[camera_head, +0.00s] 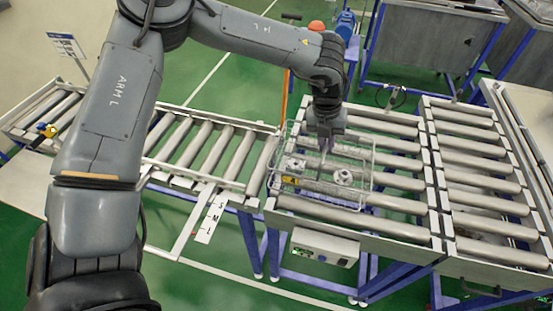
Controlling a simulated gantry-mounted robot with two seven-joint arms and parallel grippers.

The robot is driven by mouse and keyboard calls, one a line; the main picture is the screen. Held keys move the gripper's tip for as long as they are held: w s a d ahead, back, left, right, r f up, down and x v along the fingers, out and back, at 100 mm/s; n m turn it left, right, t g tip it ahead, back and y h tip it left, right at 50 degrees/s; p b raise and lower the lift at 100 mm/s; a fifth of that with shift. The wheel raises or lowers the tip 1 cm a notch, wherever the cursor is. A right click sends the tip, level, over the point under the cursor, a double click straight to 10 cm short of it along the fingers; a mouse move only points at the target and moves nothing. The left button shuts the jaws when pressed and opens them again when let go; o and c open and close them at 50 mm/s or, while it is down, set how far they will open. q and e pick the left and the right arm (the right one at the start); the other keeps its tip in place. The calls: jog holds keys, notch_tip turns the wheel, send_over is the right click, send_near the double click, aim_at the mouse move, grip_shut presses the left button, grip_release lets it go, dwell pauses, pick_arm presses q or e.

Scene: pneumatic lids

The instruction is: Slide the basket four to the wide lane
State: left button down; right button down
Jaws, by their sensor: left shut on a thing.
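A wire basket (357,185) with several metal parts in it sits on the rollers of the middle conveyor section, at that section's left end. My left gripper (325,150) reaches down from above at the basket and is shut on it; the fingertips are small and partly hidden by the wires. No number can be read on the basket. The middle roller section (400,222) continues to the right of the basket, and another roller lane (495,228) lies beside it at the right. My right gripper is not in view.
A narrower roller conveyor (200,150) joins from the left. A control box (325,246) hangs under the front edge of the middle section. Metal tanks (425,40) stand behind. The rollers right of the basket are clear.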

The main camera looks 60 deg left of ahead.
pick_arm(q)
jog(key=shift+w+d+r, duration=0.1)
jog(key=shift+w+d, duration=0.05)
jog(key=shift+w, duration=0.05)
dwell(0.3)
jog(key=w+d, duration=0.5)
jog(key=shift+w+d+b, duration=0.2)
jog(key=shift+d+b, duration=0.15)
dwell(0.7)
